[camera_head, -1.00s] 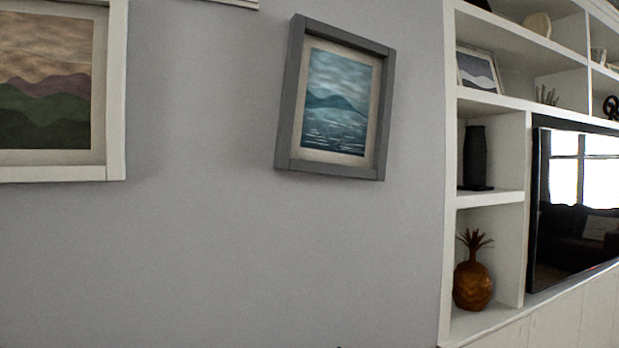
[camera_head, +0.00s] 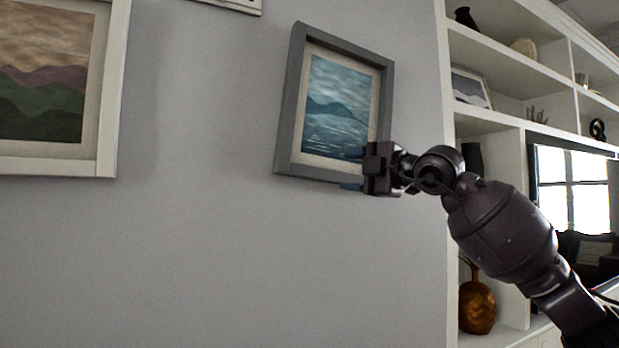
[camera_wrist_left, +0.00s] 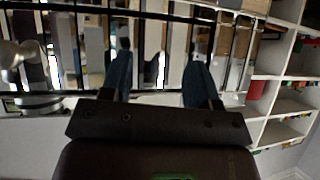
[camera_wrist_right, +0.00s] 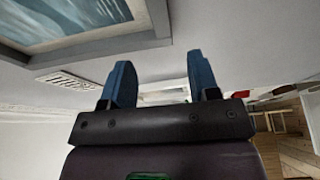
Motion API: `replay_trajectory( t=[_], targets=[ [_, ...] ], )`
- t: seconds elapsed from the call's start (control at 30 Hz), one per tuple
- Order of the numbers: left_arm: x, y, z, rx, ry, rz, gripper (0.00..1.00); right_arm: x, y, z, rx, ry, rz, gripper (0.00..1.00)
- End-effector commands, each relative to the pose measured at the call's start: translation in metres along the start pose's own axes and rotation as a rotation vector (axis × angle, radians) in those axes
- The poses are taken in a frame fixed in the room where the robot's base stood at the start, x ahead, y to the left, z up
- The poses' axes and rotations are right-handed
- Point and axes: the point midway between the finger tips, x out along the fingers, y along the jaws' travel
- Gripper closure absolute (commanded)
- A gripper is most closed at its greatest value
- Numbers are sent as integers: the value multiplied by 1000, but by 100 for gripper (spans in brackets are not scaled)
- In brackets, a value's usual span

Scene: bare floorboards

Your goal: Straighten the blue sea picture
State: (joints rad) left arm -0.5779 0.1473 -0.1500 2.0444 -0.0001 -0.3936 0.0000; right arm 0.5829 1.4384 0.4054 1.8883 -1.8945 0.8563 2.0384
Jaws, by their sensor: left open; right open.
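The blue sea picture (camera_head: 337,107) hangs on the grey wall in a grey frame, tilted with its top edge sloping down to the right. My right gripper (camera_head: 352,172) is at its lower right corner, blue fingertips close to the frame; I cannot tell whether they touch it. In the right wrist view the picture's frame (camera_wrist_right: 110,45) lies at the upper left, and the right gripper (camera_wrist_right: 160,80) is open with nothing between its fingers. My left gripper (camera_wrist_left: 158,80) is open and empty in the left wrist view, and out of the head view.
A white-framed hill picture (camera_head: 105,120) hangs at the left, and another frame (camera_head: 240,5) shows at the top edge. The wall below the sea picture is clear.

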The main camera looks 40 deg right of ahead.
Motion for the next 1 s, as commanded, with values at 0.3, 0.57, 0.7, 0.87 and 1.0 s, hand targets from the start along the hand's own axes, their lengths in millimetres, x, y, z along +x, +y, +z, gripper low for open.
replay_trajectory(
  t=[0.3,0.57,0.7,0.87,1.0],
  targets=[
    [0,0,-3,0,5,0,45,22,2,0,0,0,2,45],
    [-1,-1,-6,0,9,-1,45,50,2,0,2,1,3,45],
    [-2,-1,-8,0,11,-1,45,65,2,0,4,2,4,45],
    [-3,-1,-8,-1,10,-2,45,83,2,-1,2,2,2,45],
    [-4,-1,-7,-3,6,-3,45,96,1,0,4,2,2,45]
  ],
)
